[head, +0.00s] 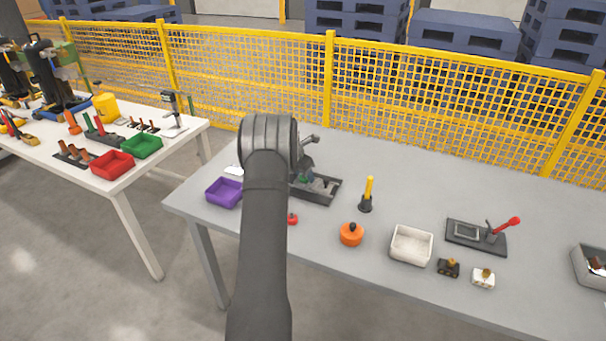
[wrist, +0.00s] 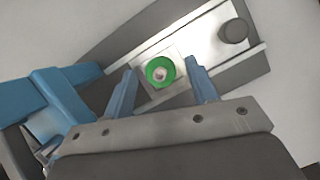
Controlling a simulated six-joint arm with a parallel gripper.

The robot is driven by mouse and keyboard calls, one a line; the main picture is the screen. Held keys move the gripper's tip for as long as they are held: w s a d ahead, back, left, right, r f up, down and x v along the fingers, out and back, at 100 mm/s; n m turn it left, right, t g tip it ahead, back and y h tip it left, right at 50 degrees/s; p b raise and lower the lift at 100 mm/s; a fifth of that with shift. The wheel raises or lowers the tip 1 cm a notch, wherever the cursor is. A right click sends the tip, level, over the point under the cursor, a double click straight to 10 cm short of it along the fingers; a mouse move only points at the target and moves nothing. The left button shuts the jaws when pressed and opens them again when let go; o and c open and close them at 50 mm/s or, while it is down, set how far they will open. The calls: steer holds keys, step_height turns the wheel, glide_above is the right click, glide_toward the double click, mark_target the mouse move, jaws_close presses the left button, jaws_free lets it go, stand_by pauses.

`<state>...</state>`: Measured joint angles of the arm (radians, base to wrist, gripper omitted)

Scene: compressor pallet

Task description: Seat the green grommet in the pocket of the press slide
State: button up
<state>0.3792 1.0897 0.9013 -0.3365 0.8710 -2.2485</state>
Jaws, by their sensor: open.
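The green grommet (wrist: 160,72) is a ring with a pale centre. In the wrist view it sits at the pale square on the press slide (wrist: 198,50), apparently in its pocket; I cannot tell how deep. My gripper (wrist: 161,82) is open, its two blue-grey fingers on either side of the grommet with visible gaps. In the head view the press slide (head: 324,187) shows just right of my arm, with a bit of green on it. My arm hides my gripper there.
A dark round knob (wrist: 233,31) stands on the slide. Around the press are a purple bin (head: 224,192), a yellow-handled tool (head: 367,194), an orange pot (head: 351,235) and a white bin (head: 411,245). A red-handled clamp fixture (head: 476,237) lies right. The table's back right is clear.

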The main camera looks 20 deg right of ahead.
steer(key=v, duration=1.2)
steer(key=x, duration=1.2)
step_height(320, 180, up, 2)
steer(key=shift+r, duration=0.7)
